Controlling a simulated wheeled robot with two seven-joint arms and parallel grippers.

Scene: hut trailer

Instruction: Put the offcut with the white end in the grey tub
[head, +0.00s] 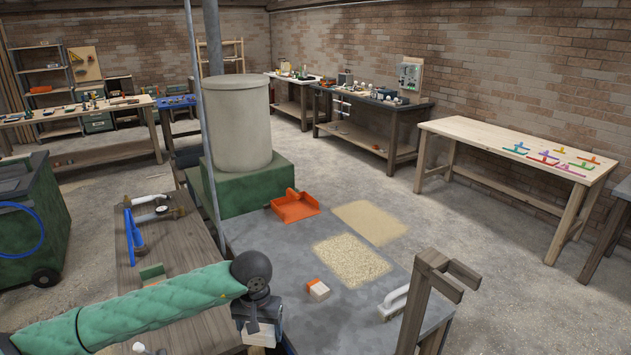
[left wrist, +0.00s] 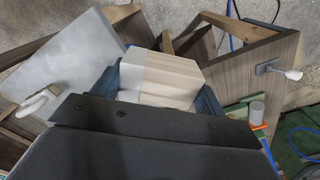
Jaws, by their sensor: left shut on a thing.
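My left gripper (head: 262,328) is shut on the offcut with the white end (head: 260,336), above the front of the grey bench. In the left wrist view the offcut (left wrist: 172,78) sits between the blue jaws, with its white end to the left and bare wood to the right. The jaws hide part of its sides. I cannot make out a grey tub for certain; a large grey-beige drum (head: 237,125) stands on a green base at the back. My right gripper is not in view.
A wooden bench at left holds a green-marked block (head: 152,273) and blue tools. A metal pole (head: 203,110) rises behind my arm.

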